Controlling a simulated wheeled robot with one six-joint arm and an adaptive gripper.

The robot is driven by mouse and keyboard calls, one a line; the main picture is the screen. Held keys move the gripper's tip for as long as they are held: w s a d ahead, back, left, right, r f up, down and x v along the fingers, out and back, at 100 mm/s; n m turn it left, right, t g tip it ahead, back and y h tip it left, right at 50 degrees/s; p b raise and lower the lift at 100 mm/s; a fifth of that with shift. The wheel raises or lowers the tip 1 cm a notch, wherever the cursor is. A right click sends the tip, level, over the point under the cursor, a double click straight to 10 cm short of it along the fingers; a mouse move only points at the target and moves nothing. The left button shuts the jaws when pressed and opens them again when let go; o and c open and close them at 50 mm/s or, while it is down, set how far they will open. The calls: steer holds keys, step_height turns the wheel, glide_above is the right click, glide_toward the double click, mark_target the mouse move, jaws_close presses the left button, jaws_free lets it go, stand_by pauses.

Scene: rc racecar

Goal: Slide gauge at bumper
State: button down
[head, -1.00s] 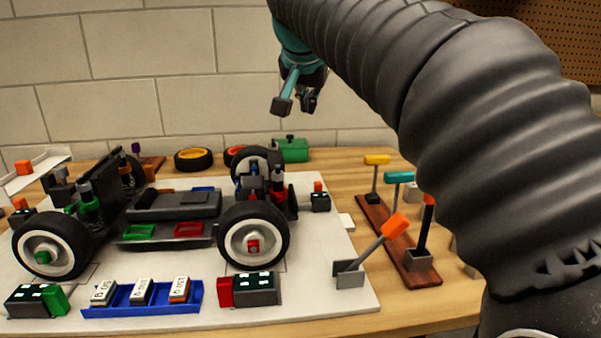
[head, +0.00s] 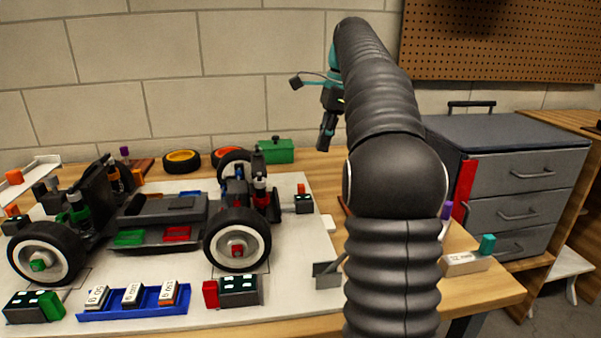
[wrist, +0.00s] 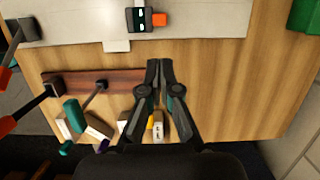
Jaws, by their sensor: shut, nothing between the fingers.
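My gripper (head: 325,146) points down, shut and empty, above the right part of the bench behind the car. White gauge blocks with coloured grips lie near the bench edge. One block (wrist: 157,126) shows just below the fingers, partly covered by them. A white block with a teal grip (head: 463,263) shows at the right in the head view. The RC car chassis (head: 165,207) stands on a white board at left. I cannot tell which part is its bumper.
Rack tools (wrist: 73,114) stand close to the gripper's left in the wrist view. A green box (head: 276,151) and loose tyres (head: 182,161) are at the back. A grey drawer cabinet (head: 520,177) stands at right. Wood right of the fingers is clear.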

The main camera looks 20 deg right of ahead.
steer(key=b+x, duration=0.2)
steer(key=x, duration=0.8)
steer(key=shift+a+r, duration=0.1)
steer(key=shift+a, duration=0.05)
